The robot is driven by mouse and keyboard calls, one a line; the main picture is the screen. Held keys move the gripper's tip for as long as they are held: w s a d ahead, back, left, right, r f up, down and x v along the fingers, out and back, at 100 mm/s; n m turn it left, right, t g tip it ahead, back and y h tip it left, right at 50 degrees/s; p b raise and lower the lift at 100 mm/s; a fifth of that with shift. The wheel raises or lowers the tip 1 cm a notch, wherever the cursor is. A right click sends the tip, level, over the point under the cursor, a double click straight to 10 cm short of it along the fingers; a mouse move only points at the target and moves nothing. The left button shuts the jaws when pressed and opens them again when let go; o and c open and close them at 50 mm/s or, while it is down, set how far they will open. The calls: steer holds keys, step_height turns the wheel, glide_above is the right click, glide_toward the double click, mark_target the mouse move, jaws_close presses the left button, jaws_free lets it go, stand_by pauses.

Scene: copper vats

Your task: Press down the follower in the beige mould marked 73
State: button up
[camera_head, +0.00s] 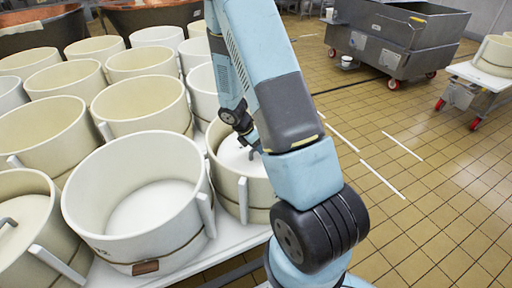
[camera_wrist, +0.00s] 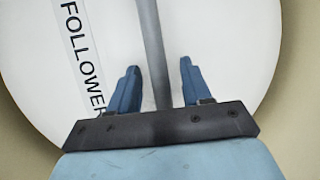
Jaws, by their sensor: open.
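In the wrist view a white disc labelled "FOLLOWER" (camera_wrist: 220,45) lies inside a beige mould (camera_wrist: 300,125), whose wall shows at the edges. A grey bar handle (camera_wrist: 152,50) crosses the disc. My gripper (camera_wrist: 158,80) is open above it, with the bar running between the two blue fingers. Whether the fingers touch the bar or the disc I cannot tell. In the head view my gripper (camera_head: 250,145) reaches into the beige mould (camera_head: 259,193) at the right edge of the table, and my arm hides part of it. No number 73 is readable.
Copper vats (camera_head: 152,16) stand behind.

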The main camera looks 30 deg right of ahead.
jaws_close()
stand_by(0.4)
stand_by(0.6)
stand_by(2.0)
steer(key=shift+r, duration=0.1)
stand_by(0.4)
steer(key=shift+o, duration=0.4)
jaws_free()
